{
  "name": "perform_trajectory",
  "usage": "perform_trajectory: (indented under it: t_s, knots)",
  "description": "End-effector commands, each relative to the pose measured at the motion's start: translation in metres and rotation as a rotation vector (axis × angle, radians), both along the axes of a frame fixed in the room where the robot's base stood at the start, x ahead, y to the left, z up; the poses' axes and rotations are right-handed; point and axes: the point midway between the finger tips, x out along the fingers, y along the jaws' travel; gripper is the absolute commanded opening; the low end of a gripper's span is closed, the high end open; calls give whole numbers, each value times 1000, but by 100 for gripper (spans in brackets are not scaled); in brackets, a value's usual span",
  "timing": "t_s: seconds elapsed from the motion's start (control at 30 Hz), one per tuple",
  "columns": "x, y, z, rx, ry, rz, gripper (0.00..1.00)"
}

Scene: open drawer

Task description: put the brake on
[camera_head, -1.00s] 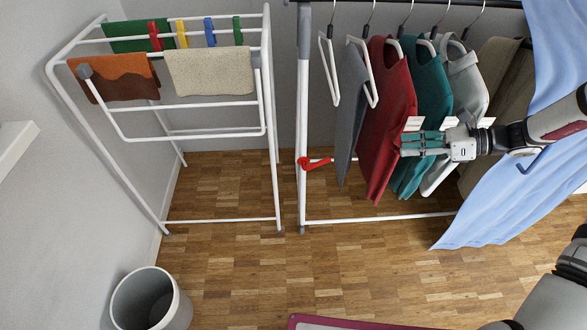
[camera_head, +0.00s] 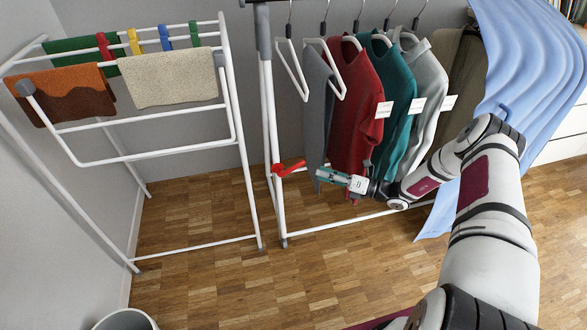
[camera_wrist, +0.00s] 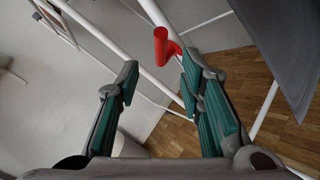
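A red lever (camera_head: 289,168) sits low on the white post of the clothes rack (camera_head: 268,120) and sticks out to the right, tilted slightly up. I take it to be the brake. It also shows in the wrist view (camera_wrist: 162,46), as a red stub with a bent arm, beyond my fingertips. My gripper (camera_head: 320,176) is close to the right of the lever in the head view, in front of the hanging clothes. In the wrist view my gripper (camera_wrist: 160,76) has its green-padded fingers spread apart with nothing between them. I see no contact with the lever.
A grey garment (camera_head: 318,100), a red shirt (camera_head: 352,115) and other clothes hang close behind my gripper. A white drying rack (camera_head: 235,130) with towels stands left. A bin (camera_head: 125,320) is at the lower left. The wooden floor (camera_head: 300,285) in front is mostly clear.

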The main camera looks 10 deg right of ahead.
Motion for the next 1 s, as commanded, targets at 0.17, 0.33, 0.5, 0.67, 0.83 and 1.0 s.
perform_trajectory:
  t_s: [0.17, 0.33, 0.5, 0.67, 0.83, 1.0]
  knots:
    - [22, 31, -2, -1, 0, 4, 35]
    - [41, 56, -2, -2, -1, 3, 35]
    - [54, 73, -1, -2, -1, 3, 35]
    - [60, 81, -1, -3, 0, 2, 35]
    - [61, 83, 0, -3, 0, 1, 35]
    - [61, 82, 0, -2, -1, 1, 28]
